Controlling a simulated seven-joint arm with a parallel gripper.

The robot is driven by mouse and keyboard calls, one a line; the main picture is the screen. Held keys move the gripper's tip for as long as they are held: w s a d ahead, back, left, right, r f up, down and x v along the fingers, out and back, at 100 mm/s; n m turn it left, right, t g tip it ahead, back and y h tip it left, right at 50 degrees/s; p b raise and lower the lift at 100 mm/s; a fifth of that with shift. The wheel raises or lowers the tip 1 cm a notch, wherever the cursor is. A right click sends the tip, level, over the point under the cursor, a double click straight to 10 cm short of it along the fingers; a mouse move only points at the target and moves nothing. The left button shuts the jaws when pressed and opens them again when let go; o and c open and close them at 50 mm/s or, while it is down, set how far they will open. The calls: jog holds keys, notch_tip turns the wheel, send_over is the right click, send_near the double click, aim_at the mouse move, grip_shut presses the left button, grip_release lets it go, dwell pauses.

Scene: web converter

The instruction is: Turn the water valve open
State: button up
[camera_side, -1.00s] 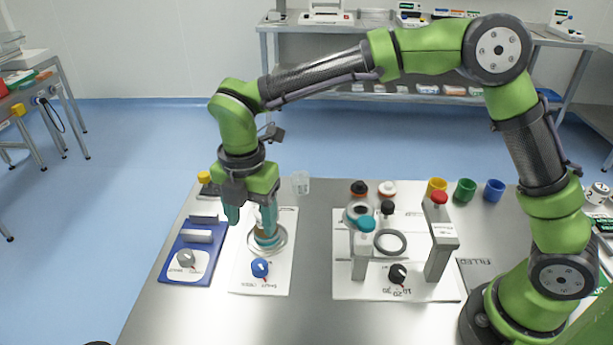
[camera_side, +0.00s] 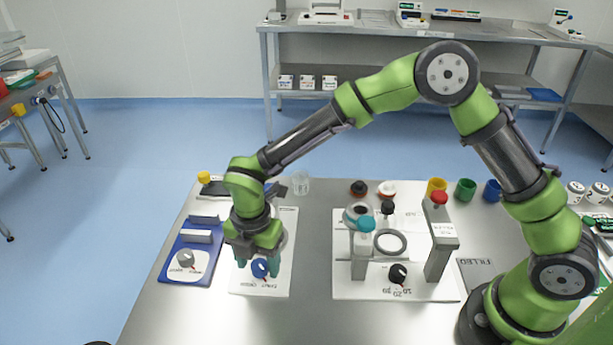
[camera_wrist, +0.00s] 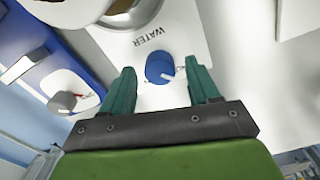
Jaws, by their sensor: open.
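The water valve is a round blue knob (camera_side: 260,268) with a light pointer mark, on a white panel (camera_side: 264,288). In the wrist view the blue knob (camera_wrist: 160,68) sits beside the printed word WATER, with its pale pointer toward the lower right. My gripper (camera_side: 258,265) is open, its teal fingers pointing down around the knob's place in the side view. In the wrist view the fingertips (camera_wrist: 161,70) lie left and right of the knob, with gaps showing. Whether the fingers reach down to the knob's height I cannot tell.
A blue-based unit with a grey knob (camera_side: 186,259) stands left of the panel. A white board with a black knob (camera_side: 397,273), a grey ring (camera_side: 390,243) and grey posts (camera_side: 438,262) stands to the right. A clear beaker (camera_side: 301,184) stands behind.

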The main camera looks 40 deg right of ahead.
jog(key=c, duration=1)
jog(key=shift+c, duration=0.2)
jog(key=m, duration=0.4)
jog(key=shift+w+m, duration=0.1)
jog(key=shift+m, duration=0.2)
jog(key=m, duration=0.3)
jog(key=shift+m, duration=0.4)
jog(key=m, duration=0.4)
jog(key=shift+w+m, duration=0.1)
jog(key=shift+m, duration=1.6)
jog(key=o, duration=1)
